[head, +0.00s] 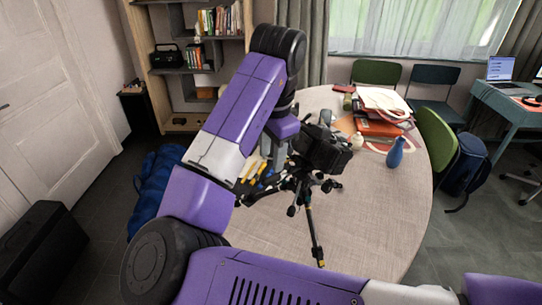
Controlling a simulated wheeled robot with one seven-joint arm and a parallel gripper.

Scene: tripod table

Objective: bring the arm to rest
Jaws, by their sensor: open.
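My purple and grey arm rises from the bottom of the head view and bends down over the round table (375,225). My gripper (257,176) hangs at the arm's end, partly hidden behind my arm links, with its jaws open. Nothing shows held in it. A black camera on a small tripod (307,215) stands on the table just right of the gripper. One tripod leg points toward the front. Whether the gripper touches the tripod cannot be told.
A blue bottle (395,152) and a pile of books and papers (382,112) are at the table's back right. Chairs, including a green one (436,140), stand around it. A shelf (157,90) is behind on the left. The table's front right is clear.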

